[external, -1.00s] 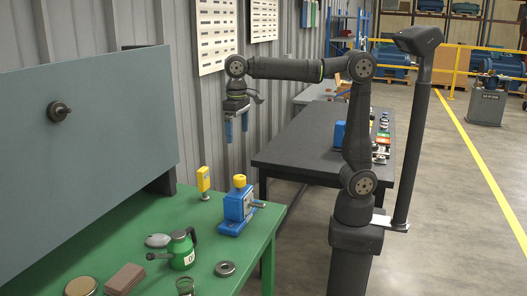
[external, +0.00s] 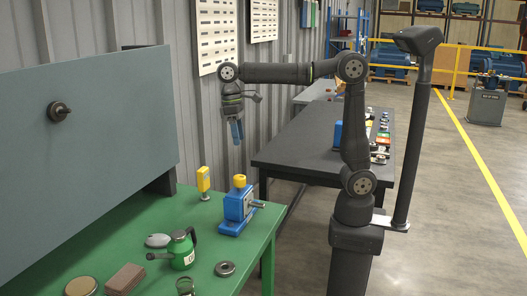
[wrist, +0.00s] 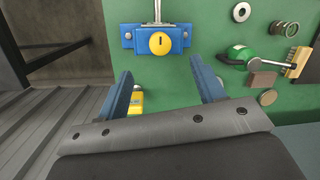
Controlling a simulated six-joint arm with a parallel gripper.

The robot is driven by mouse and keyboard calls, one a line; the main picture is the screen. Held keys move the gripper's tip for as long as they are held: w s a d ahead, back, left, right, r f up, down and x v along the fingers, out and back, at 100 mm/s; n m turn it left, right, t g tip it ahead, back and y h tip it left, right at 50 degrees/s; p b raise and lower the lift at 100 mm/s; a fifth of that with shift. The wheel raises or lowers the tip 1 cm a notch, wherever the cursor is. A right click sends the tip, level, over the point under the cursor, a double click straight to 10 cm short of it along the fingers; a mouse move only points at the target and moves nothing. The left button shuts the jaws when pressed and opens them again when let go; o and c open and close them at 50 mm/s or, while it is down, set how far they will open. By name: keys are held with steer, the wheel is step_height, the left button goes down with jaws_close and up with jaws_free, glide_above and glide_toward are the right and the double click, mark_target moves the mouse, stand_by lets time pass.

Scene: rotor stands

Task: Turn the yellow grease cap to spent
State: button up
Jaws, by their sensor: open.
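The yellow grease cap (external: 239,181) sits on top of a blue rotor stand (external: 237,207) near the right edge of the green bench. In the wrist view the cap (wrist: 160,43) is a round yellow disc with a short dark mark near its middle, on the blue block (wrist: 129,38). My gripper (external: 238,135) hangs above and behind the stand, clear of it, with its blue fingers pointing down. In the wrist view my gripper (wrist: 168,88) is open and empty, with the cap beyond the fingertips. A metal rod (external: 258,204) sticks out from the stand.
A yellow tag-like block (external: 203,179) stands behind the stand and shows partly behind the left finger in the wrist view. A green oil can (external: 183,250), a metal ring (external: 225,268) and brown pads (external: 125,279) lie on the green bench (external: 225,245). A grey panel (external: 90,140) rises at left.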

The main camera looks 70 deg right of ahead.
step_height(320, 180, down, 6)
steer(key=d+n+g+y, duration=0.2)
steer(key=d+n+g, duration=0.1)
steer(key=n, duration=0.2)
steer(key=n+t+y, duration=0.1)
steer(key=n+y, duration=1.1)
steer(key=y, duration=0.3)
glide_toward(238, 183)
steer(key=shift+n, duration=0.3)
steer(key=x, duration=0.9)
steer(key=shift+s+a+f, duration=0.1)
steer(key=shift+a, duration=0.15)
steer(key=c, duration=1)
